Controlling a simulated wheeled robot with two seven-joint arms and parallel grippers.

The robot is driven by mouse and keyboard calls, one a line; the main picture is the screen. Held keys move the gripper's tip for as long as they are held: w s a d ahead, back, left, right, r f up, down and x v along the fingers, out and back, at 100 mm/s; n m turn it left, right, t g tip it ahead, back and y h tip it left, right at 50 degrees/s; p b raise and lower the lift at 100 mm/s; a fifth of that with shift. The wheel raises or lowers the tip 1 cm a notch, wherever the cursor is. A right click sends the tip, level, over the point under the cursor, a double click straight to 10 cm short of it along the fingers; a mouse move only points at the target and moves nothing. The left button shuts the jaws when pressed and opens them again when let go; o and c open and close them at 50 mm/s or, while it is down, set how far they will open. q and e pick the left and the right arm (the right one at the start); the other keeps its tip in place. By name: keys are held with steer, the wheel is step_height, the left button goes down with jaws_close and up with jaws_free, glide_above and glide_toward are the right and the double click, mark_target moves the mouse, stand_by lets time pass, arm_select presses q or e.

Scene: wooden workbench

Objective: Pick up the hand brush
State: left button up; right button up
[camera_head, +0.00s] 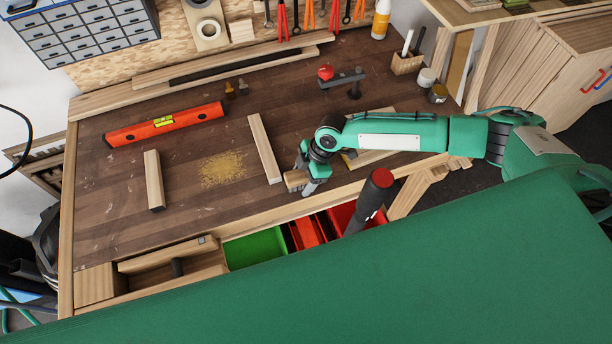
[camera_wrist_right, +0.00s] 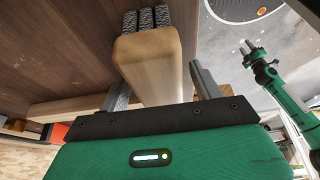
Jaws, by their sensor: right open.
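The hand brush shows in the head view as a light wooden end (camera_head: 296,180) near the bench's front edge, mostly hidden by my right gripper (camera_head: 309,184). In the right wrist view its wooden body (camera_wrist_right: 152,65) lies between the two open fingers of my right gripper (camera_wrist_right: 158,85), with dark bristle rows (camera_wrist_right: 146,18) at its far end. I cannot tell whether either finger touches it. My left gripper is outside the head view. It shows small in the right wrist view (camera_wrist_right: 245,47), and whether it is open is unclear.
On the bench (camera_head: 110,220) are a sawdust pile (camera_head: 223,168), two wooden strips (camera_head: 264,148) (camera_head: 154,180) and an orange level (camera_head: 165,124). Green (camera_head: 254,250) and red bins sit at the front edge, beside a dark cylinder with a red end (camera_head: 372,196).

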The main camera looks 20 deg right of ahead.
mark_target(303, 173)
steer(key=shift+f, duration=0.2)
stand_by(0.3)
steer(key=c, duration=1.1)
steer(key=shift+r, duration=0.1)
steer(key=shift+r, duration=0.3)
steer(key=shift+r+b, duration=2.6)
steer(key=shift+r, duration=7.3)
